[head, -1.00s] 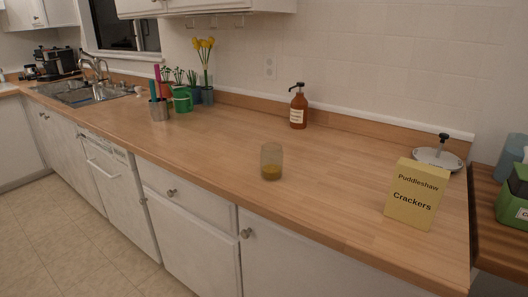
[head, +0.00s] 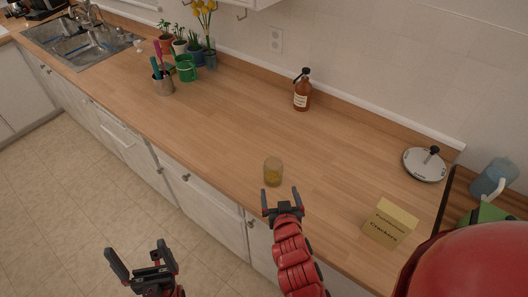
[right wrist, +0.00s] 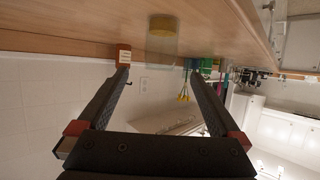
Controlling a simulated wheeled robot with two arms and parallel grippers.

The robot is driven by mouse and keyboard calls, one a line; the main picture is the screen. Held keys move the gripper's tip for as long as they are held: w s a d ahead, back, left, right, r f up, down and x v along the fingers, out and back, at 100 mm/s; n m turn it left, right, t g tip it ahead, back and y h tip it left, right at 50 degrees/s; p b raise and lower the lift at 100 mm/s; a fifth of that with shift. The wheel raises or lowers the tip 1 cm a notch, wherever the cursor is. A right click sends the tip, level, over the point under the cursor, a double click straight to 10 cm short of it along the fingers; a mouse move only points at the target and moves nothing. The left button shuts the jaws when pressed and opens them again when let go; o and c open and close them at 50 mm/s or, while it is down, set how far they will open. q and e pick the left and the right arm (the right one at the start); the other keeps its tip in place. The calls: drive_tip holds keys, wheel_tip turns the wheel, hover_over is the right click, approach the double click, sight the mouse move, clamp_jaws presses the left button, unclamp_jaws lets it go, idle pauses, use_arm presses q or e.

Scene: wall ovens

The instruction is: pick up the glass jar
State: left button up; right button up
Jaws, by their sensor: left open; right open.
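The glass jar (head: 273,172), clear with yellow-brown contents, stands upright on the wooden counter near its front edge. My right gripper (head: 280,193) is open and empty just in front of the jar at the counter edge. In the right wrist view the picture is upside down; the jar (right wrist: 162,32) appears beyond the gap between the open fingers (right wrist: 158,62), apart from them. My left gripper (head: 140,255) is open and empty, low over the floor in front of the cabinets.
A brown bottle (head: 302,90) is by the wall and a metal lid (head: 425,164) lies behind the box. A utensil cup (head: 163,84) is further left. The counter around the jar is clear.

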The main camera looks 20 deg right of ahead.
sight(276, 176)
drive_tip(key=b+x, duration=0.3)
drive_tip(key=b, duration=0.1)
drive_tip(key=b+x, duration=0.4)
drive_tip(key=b, duration=0.1)
drive_tip(key=shift+s+f, duration=0.1)
drive_tip(key=shift+f, duration=0.35)
drive_tip(key=w, duration=0.3)
drive_tip(key=shift+w+d+f+p, duration=0.2)
drive_tip(key=shift+w+d+p, duration=0.1)
drive_tip(key=shift+d+p, duration=0.1)
drive_tip(key=shift+w+d+f, duration=0.1)
drive_tip(key=shift+w+f, duration=0.2)
drive_tip(key=shift+w, duration=0.25)
drive_tip(key=shift+w+p, duration=0.4)
drive_tip(key=shift+p, duration=0.15)
drive_tip(key=p+x, duration=0.2)
drive_tip(key=x, duration=0.1)
drive_tip(key=shift+w+f, duration=0.2)
drive_tip(key=shift+w, duration=0.2)
drive_tip(key=shift+w+f, duration=0.25)
drive_tip(key=c, duration=1.3)
